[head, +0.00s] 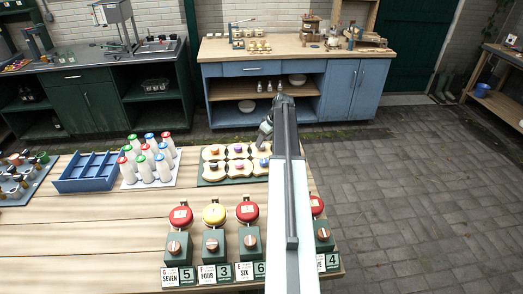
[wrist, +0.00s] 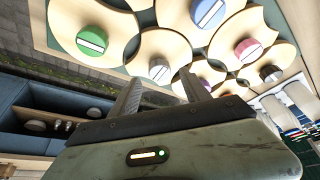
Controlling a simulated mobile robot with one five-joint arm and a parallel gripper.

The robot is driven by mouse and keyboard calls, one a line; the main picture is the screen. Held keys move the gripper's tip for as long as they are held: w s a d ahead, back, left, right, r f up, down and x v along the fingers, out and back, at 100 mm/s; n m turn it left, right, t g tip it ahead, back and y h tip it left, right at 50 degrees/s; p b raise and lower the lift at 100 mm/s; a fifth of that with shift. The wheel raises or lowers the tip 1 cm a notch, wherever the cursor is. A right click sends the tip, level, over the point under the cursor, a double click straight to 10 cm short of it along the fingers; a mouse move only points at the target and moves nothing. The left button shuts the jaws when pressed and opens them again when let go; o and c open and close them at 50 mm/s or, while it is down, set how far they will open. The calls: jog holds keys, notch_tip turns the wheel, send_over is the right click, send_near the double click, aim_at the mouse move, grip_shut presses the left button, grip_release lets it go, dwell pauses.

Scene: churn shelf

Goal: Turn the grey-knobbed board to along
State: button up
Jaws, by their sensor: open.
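The grey-knobbed board (wrist: 150,48) is a pale, round-edged board in the wrist view, its grey knob (wrist: 159,70) marked with a light bar. My gripper (wrist: 161,82) is open, its two fingers apart and pointing at this board, with the grey knob showing between and beyond their tips. I cannot tell how much gap is left, and nothing is held. In the head view the boards sit on a dark green tray (head: 207,182) at the far edge of the table, and my arm hides part of them.
Neighbouring boards carry green (wrist: 93,41), blue (wrist: 208,12), pink (wrist: 247,50) and dark (wrist: 270,73) knobs close by. White bottles (head: 146,170) and a blue crate (head: 88,186) stand to the left. Red and yellow dials on green boxes (head: 213,246) stand nearer.

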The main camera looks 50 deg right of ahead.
aim_at(262, 146)
jog(key=b+x, duration=0.1)
jog(key=x, duration=0.2)
jog(key=shift+f+b, duration=0.1)
jog(key=shift+b, duration=0.25)
grip_shut()
jog(key=shift+a, duration=0.1)
